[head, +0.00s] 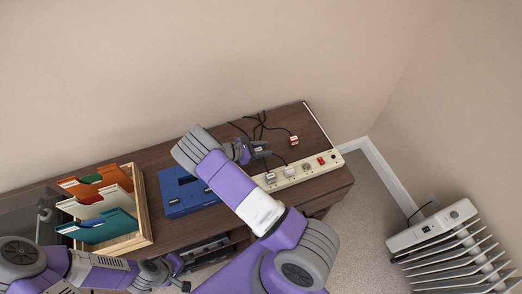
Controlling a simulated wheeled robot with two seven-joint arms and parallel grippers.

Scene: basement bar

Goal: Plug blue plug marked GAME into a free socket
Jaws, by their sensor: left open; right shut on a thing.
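My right gripper (262,151) is over the cabinet top, just behind the power strip. It is shut on a small plug with a pale label (258,149); the fingers hide most of it, and I cannot read its mark or be sure of its colour. The cream power strip (330,164) lies along the front right of the top. Grey and white plugs (290,171) sit in its left part; a round socket (306,167) to their right looks empty. A red switch (322,160) is near its right end. My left gripper (180,265) is open and empty, low in front of the cabinet.
A loose red plug (294,140) with a pale label lies behind the strip. Black cords (262,123) run at the back. A blue box (182,192) and a wooden file crate (146,225) stand left on the cabinet (320,190). A white radiator (432,228) stands on the floor right.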

